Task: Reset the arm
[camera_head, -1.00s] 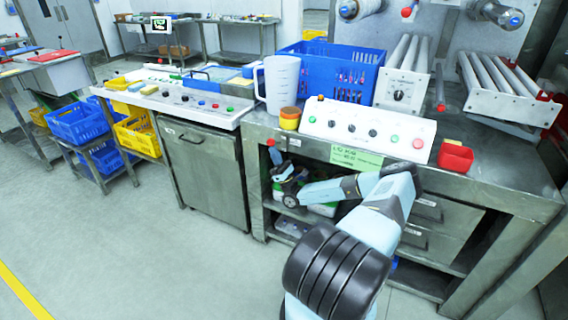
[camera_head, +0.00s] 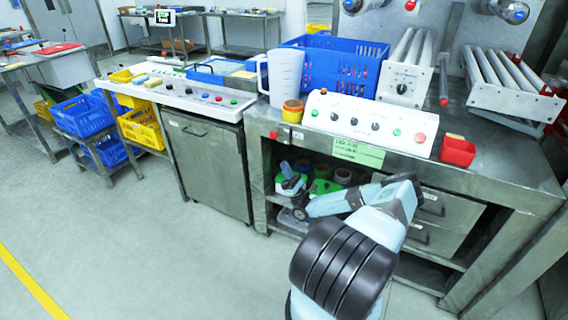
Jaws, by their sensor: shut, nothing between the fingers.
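My arm rises from the bottom of the head view. Its forearm reaches left, low in front of the open shelf of the steel bench. My gripper (camera_head: 287,168) is at the small far end of the arm, at the left side of the shelf opening. It is shut and empty. Its fingers are too small to make out clearly.
The floor (camera_head: 130,240) at left is clear.

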